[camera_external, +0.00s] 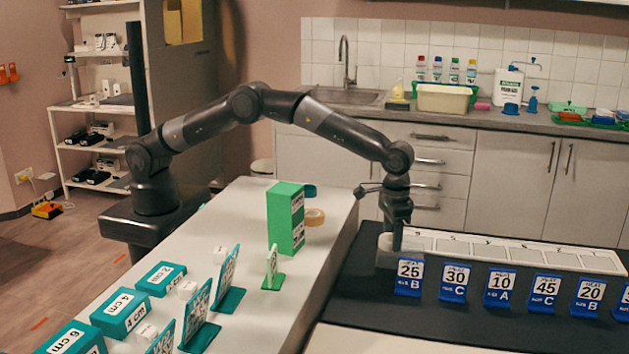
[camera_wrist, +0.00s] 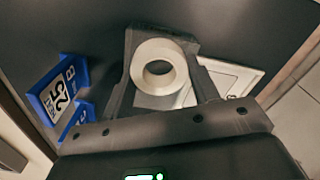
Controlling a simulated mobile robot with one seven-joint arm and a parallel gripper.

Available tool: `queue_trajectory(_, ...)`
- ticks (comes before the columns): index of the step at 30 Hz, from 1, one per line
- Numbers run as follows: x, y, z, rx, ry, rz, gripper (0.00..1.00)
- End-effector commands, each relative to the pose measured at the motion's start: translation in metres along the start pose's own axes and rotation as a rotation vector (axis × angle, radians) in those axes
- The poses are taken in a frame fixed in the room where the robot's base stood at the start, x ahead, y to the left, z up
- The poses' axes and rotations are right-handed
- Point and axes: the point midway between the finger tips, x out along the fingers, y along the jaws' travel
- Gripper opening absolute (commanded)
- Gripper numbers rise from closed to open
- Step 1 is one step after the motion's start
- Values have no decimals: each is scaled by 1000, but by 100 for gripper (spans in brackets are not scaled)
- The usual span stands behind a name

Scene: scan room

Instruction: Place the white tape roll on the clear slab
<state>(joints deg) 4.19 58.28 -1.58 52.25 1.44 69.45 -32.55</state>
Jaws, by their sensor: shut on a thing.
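The white tape roll (camera_wrist: 144,53) is between the fingers of my gripper (camera_wrist: 163,88) in the wrist view, its round hole facing the camera. I cannot tell whether roll and slab touch.
A row of blue number cards (camera_external: 501,288) stands along the mat (camera_external: 470,325). A long white strip with squares (camera_external: 520,252) lies behind them.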

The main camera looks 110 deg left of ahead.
Motion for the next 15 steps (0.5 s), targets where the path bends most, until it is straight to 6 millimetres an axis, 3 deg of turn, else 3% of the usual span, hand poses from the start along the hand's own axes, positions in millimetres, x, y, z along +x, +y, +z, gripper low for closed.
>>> queue_trajectory(5, 4, 0, 0, 0, -1, -1, 33)
queue_trajectory(6, 3, 0, 0, 0, 0, 0, 58)
queue_trajectory(13, 3, 0, 0, 0, 0, 0, 76)
queue_trajectory(15, 3, 0, 0, 0, 0, 0, 76)
